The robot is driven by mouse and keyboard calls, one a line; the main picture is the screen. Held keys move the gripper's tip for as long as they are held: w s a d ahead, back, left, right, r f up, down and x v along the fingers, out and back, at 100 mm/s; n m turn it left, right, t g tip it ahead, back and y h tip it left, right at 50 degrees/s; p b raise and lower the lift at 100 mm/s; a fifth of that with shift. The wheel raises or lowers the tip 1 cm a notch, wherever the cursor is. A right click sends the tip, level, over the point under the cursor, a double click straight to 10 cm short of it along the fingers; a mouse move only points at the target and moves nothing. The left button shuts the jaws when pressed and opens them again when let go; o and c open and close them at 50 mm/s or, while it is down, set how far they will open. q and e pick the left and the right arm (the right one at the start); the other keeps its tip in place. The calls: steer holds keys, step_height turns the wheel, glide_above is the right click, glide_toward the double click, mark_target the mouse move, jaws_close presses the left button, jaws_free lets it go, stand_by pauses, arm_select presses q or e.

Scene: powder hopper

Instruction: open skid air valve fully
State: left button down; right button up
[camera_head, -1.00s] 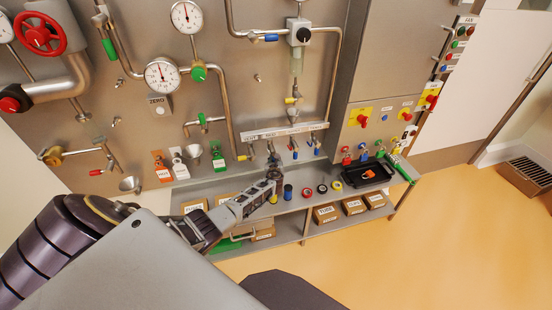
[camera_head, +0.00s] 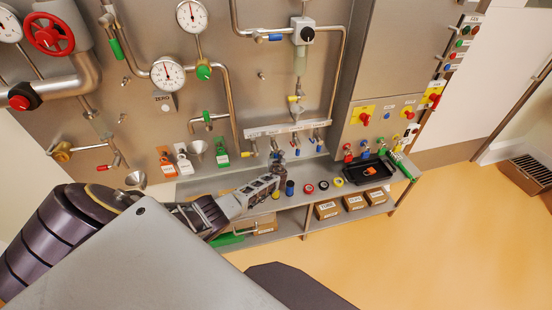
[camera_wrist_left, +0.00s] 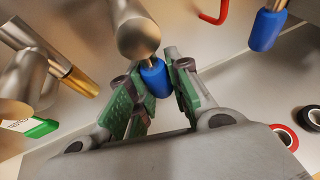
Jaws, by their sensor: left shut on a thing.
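My left gripper (camera_head: 279,158) reaches to the row of small valves under a labelled strip (camera_head: 290,129) on the steel panel. In the left wrist view my left gripper (camera_wrist_left: 158,84) has its green pads around a blue valve handle (camera_wrist_left: 156,76) and is shut on it. The handle hangs below a round metal valve body (camera_wrist_left: 138,36). The gripper hides this handle in the head view. The labels on the strip are too small to read. My right gripper is not in view.
Another blue handle (camera_wrist_left: 268,28) and a red handle (camera_wrist_left: 212,16) hang close by. Below, a steel shelf (camera_head: 220,180) carries several small round items and a black tray (camera_head: 368,171). Gauges and pipes cover the panel above.

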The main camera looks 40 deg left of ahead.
arm_select(q)
steer(key=c, duration=1.3)
jaws_free()
steer(key=shift+s+d, duration=0.1)
steer(key=shift+s, duration=0.15)
steer(key=v, duration=1.1)
steer(key=shift+d, duration=0.2)
steer(key=shift+s+r, duration=0.1)
steer(key=shift+s, duration=0.05)
